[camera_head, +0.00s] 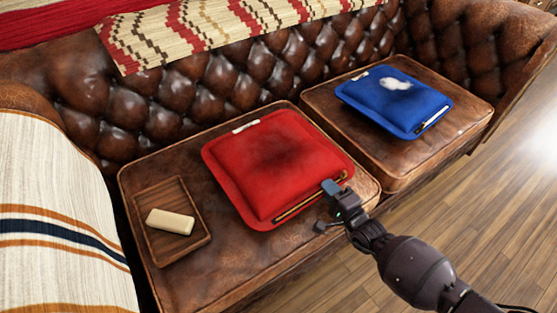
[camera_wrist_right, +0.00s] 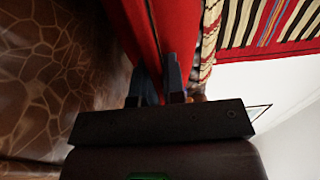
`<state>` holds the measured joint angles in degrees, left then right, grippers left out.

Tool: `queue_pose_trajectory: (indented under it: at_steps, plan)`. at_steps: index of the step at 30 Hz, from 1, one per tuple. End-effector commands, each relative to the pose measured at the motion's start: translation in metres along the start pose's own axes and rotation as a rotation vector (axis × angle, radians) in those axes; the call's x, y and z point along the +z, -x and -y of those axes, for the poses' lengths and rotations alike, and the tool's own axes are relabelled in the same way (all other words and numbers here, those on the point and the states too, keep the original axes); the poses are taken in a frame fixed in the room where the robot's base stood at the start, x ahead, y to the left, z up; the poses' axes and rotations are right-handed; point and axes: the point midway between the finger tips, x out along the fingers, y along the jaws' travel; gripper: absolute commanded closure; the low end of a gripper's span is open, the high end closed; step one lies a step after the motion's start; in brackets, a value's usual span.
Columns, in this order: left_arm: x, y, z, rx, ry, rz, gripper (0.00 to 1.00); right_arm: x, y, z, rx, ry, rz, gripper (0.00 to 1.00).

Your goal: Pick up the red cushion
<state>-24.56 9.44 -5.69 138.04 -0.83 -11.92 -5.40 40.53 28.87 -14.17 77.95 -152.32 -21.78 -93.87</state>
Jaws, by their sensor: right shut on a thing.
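The red cushion (camera_head: 278,160) lies on the left seat of the brown leather sofa, with a dark smudge in its middle and a zip along its front edge. My right gripper (camera_head: 332,188) is at the cushion's near right corner, shut on its edge. In the right wrist view the red cushion (camera_wrist_right: 133,25) runs down between the blue fingertips of the gripper (camera_wrist_right: 160,80). The cushion still appears to rest on the seat. My left gripper is not in view.
A blue cushion (camera_head: 395,101) with a white patch lies on the right seat. A wooden tray (camera_head: 157,198) holding a cream block (camera_head: 170,222) is left of the red cushion. A striped throw (camera_head: 55,225) covers the left armrest. Wooden floor (camera_head: 500,190) is open at right.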

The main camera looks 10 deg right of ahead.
Motion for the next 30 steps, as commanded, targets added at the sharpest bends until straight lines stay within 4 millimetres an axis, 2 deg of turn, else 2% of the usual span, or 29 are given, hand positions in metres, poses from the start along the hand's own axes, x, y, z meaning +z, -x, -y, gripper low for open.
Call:
queue_pose_trajectory:
  at_steps: [7,11,14,18,24,30]
  plan:
    - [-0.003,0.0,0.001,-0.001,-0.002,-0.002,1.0,0.0,-0.002,0.007,-0.006,0.0,0.0,1.0]
    - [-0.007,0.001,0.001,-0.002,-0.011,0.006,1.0,-0.001,-0.003,0.024,-0.012,0.002,0.0,1.0]
    - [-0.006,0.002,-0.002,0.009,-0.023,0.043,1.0,-0.001,-0.004,0.046,-0.017,0.002,0.0,1.0]
    - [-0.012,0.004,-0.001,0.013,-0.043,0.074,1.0,-0.002,-0.005,0.083,-0.023,0.004,0.0,1.0]
    - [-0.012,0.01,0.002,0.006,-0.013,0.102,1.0,-0.002,-0.004,0.135,-0.023,0.004,-0.001,1.0]
    - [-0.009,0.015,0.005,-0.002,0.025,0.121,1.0,0.0,-0.003,0.174,-0.019,0.001,0.0,1.0]
